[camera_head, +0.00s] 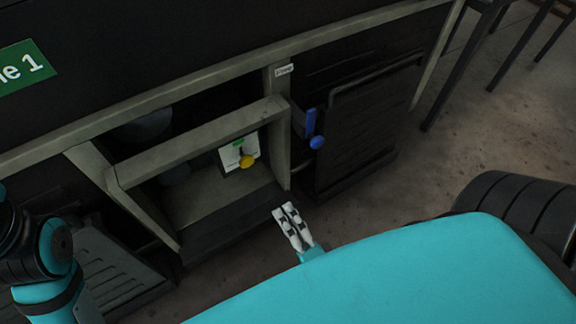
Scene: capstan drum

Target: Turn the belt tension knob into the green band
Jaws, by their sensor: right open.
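A yellow knob (246,161) sits low on a white plate (230,156) inside an open bay of the dark machine. A small green band (238,142) shows on the plate above the knob. A dark pointer or stem seems to rise from the knob, but it is too small to read against the band. My right gripper (284,208), with pale fingers, is open and empty. In the picture it is below and right of the knob, apart from it, near the bay's lower right corner. My left gripper is not in view; only part of my left arm shows at lower left.
A grey bar (200,142) crosses the front of the bay, and a post (278,120) bounds its right side. Right of the post is a blue lever (311,124) with a ball end. A dark louvred panel (365,130) stands beyond it. Open floor (480,130) lies at right.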

